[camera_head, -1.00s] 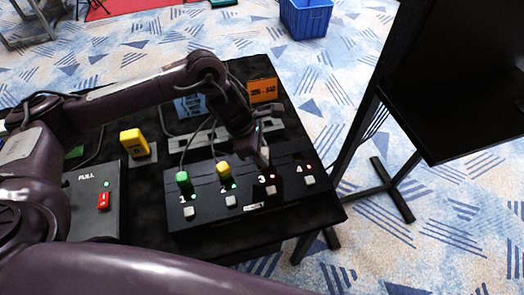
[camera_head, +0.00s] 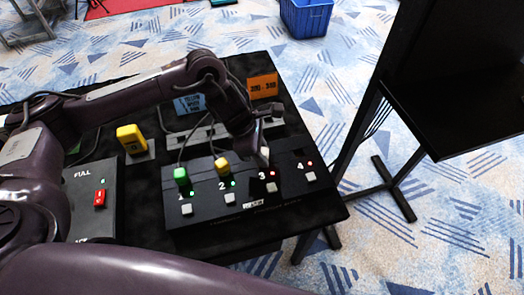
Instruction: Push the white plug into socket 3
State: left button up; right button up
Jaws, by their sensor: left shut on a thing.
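A black socket box (camera_head: 243,214) lies on the table, with sockets numbered 1 to 4 along its top. A green plug (camera_head: 181,175) is in socket 1 and a yellow plug (camera_head: 222,164) is in socket 2. My left gripper (camera_head: 259,150) points down at socket 3 (camera_head: 262,170) and is shut on the white plug (camera_head: 265,153). Only a small pale part of the plug shows. I cannot tell whether its tip touches the socket. Lights at 1 and 2 are green; those at 3 and 4 are red. My right gripper is not in view.
A yellow device (camera_head: 131,139), a blue card (camera_head: 189,104) and an orange sign (camera_head: 263,86) stand behind the box. A panel (camera_head: 91,194) with a red switch is at left. A dark screen stand (camera_head: 367,115) rises close to the table's right edge.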

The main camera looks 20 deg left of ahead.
pick_arm(q)
jog(key=shift+f+b, duration=0.4)
jog(key=shift+f, duration=0.05)
jog(key=o, duration=1)
jog(key=shift+r, duration=0.1)
jog(key=shift+o, duration=0.7)
jog(key=o, duration=0.5)
jog(key=shift+c, duration=0.2)
jog(key=shift+r, duration=0.1)
jog(key=shift+r+p, duration=2.05)
jog(key=shift+r, duration=1.35)
